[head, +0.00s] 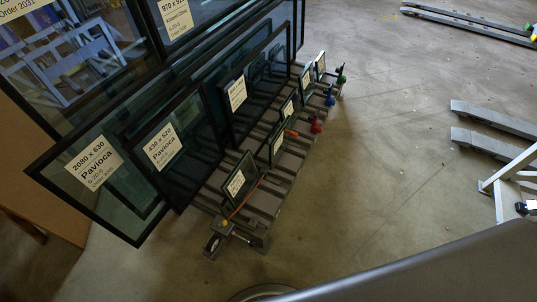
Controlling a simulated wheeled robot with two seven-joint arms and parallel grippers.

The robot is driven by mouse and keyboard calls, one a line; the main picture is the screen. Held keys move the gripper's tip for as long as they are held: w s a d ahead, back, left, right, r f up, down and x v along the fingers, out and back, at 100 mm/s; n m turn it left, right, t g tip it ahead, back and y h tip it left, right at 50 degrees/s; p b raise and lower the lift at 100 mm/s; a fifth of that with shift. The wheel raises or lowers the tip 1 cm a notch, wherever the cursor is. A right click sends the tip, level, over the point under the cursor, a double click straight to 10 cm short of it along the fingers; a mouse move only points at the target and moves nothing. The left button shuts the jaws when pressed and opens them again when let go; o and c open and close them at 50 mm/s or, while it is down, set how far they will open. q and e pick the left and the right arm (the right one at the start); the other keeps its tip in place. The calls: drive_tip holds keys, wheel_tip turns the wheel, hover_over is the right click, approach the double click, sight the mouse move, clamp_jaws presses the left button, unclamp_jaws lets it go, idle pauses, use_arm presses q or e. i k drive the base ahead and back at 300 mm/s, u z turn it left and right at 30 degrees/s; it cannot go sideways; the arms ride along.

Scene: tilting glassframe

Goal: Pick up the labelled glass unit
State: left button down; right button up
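Several dark-edged glass units with white labels stand tilted in a slatted grey rack (282,178). The front left large unit (125,195) has a label reading 2080 x 630 Pavioca. Beside it is a unit (195,155) labelled 430 x 520 Pavioca. A taller unit (262,75) with a label stands behind it. Small labelled panes stand along the rack's right side, the nearest one (246,168) close to the front end. I cannot tell which unit is meant. Neither of my grippers is in view.
A wheel (213,243) sits at the rack's front end. Red, blue and green knobs line its far right side. Grey beams (490,147) and a white metal frame (512,172) are at the right. The floor (390,140) between is clear. A brown panel (45,195) stands at the left.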

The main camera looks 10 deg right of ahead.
sight(279, 143)
drive_tip(key=z, duration=2.25)
drive_tip(key=i, duration=1.4)
drive_tip(key=u, duration=3.2)
drive_tip(key=i, duration=0.5)
drive_tip(key=u, duration=0.05)
